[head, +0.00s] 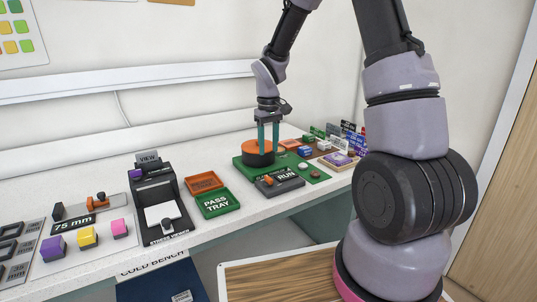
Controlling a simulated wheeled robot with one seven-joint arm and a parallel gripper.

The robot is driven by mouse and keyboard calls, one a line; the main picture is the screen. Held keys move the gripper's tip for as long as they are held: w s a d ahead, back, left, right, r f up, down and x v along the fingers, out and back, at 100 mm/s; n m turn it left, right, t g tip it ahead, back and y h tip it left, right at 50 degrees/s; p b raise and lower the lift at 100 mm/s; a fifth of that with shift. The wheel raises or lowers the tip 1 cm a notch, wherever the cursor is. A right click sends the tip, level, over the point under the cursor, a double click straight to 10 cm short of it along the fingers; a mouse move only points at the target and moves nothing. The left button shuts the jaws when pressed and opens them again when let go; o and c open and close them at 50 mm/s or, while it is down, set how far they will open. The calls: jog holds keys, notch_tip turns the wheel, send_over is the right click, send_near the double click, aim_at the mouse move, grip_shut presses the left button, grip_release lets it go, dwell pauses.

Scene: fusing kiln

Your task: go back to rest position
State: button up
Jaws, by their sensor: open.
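My gripper (268,134) is at the end of my arm, pointing straight down over the bench. Nothing shows held between the fingers.
On the white bench (125,250), left of the green board, are a pass tray (217,201), a black stress viewer (160,202) and purple, yellow and pink blocks (87,237). Small labelled items (340,158) crowd the right. A wall stands behind.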

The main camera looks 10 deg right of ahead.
jog(key=s+d+r+m+t, duration=0.2)
jog(key=s+r, duration=0.2)
jog(key=r, duration=0.4)
jog(key=s+d+r+m+t, duration=0.1)
jog(key=s+d+r+m, duration=0.1)
jog(key=s+r, duration=0.5)
jog(key=s+d+r+m+t+y, duration=0.1)
jog(key=s+r+m+t, duration=0.3)
jog(key=s+r, duration=0.6)
jog(key=shift+s+d+r+y, duration=0.15)
jog(key=shift+s+d+y, duration=0.3)
jog(key=shift+s, duration=0.45)
